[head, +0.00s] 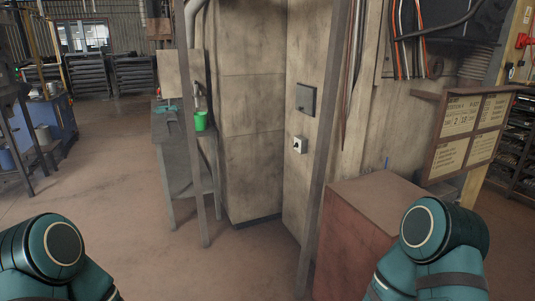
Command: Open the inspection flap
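A small dark grey square flap (306,99) is mounted on the worn beige wall panel, a little right of the centre of the head view. It looks like the inspection flap, and it appears to lie flat against the panel. A small pale box with a dark knob (300,145) sits below it on the same panel. Only rounded teal parts of my two arms show, at the bottom left and bottom right. Neither gripper is in view, and both arms are well short of the panel.
A metal post (322,150) rises just right of the flap. A reddish-brown cabinet (362,205) stands at the right front, below a framed sign board (470,130). The floor (130,190) at left is clear.

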